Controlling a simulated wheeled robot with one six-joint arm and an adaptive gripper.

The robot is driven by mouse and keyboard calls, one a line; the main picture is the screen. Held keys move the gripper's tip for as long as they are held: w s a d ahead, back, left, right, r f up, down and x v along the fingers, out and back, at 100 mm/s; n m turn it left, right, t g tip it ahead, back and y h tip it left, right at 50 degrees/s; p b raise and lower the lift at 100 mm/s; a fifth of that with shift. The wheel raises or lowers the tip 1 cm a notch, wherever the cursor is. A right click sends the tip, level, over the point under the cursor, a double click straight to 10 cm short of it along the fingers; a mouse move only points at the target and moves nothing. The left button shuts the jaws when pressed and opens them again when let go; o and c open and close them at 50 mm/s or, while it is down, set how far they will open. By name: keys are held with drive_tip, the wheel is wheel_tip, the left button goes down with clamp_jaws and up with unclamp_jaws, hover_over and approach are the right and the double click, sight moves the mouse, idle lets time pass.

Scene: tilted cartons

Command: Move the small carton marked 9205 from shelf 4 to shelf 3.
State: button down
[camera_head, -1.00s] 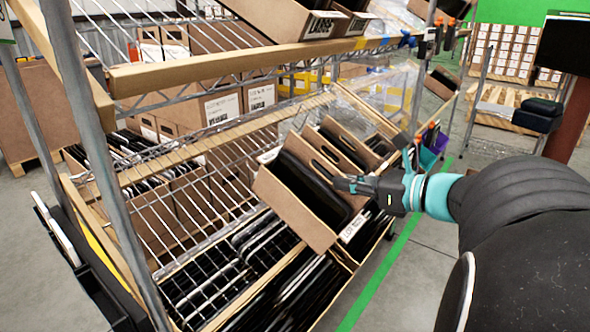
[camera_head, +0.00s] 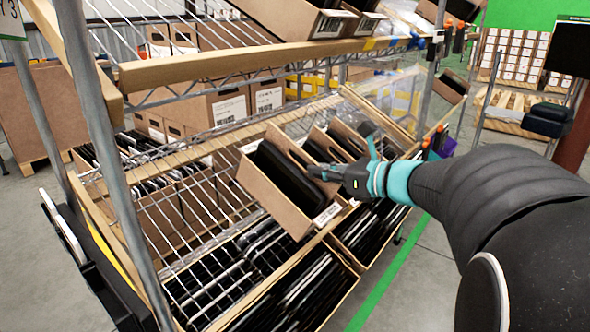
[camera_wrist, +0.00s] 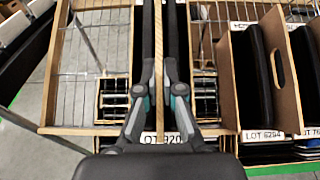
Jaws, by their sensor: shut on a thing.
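A small brown carton (camera_head: 262,192) with dark contents is in my gripper, tilted, over the middle wire shelf. Its white label (camera_wrist: 160,138) reads "LOT 920" in the wrist view, with the end hidden. My gripper (camera_head: 318,173) is shut on the carton's upper right wall. In the wrist view my gripper (camera_wrist: 158,72) has its fingers on both sides of that thin wall. I cannot tell if the carton's underside touches the shelf. The upper shelf has a wooden front beam (camera_head: 205,64), and a sign (camera_head: 12,20) at top left shows a 3.
More tilted cartons (camera_head: 345,140) stand to the right; one is labelled LOT 8294 (camera_wrist: 262,135) in the wrist view. Bare wire shelf (camera_head: 185,215) lies to the left. Lower cartons with dark items (camera_head: 290,290) sit below. A metal post (camera_head: 100,130) stands at left.

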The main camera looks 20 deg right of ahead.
sight(295, 162)
drive_tip(key=shift+r+x, duration=0.15)
drive_tip(key=shift+x, duration=0.75)
drive_tip(key=shift+r+x, duration=0.2)
drive_tip(key=shift+x, duration=0.7)
drive_tip(key=shift+r+x, duration=0.15)
drive_tip(key=shift+x, duration=0.7)
drive_tip(key=shift+w+a+f+b, duration=0.2)
drive_tip(key=shift+w+f+b, duration=0.1)
drive_tip(key=shift+f+b, duration=0.3)
drive_tip(key=shift+w+a+f+b, duration=0.2)
drive_tip(key=shift+w+f+b, duration=0.1)
drive_tip(key=shift+f+b, duration=0.25)
drive_tip(key=shift+w+a+f+b, duration=0.15)
drive_tip(key=shift+w+f+b, duration=0.2)
drive_tip(key=shift+f+b, duration=0.2)
drive_tip(key=shift+f, duration=0.15)
drive_tip(key=c, duration=1.2)
unclamp_jaws()
drive_tip(key=shift+c, duration=0.2)
drive_tip(key=shift+f, duration=0.1)
drive_tip(key=v, duration=1.2)
drive_tip(key=shift+a, duration=0.1)
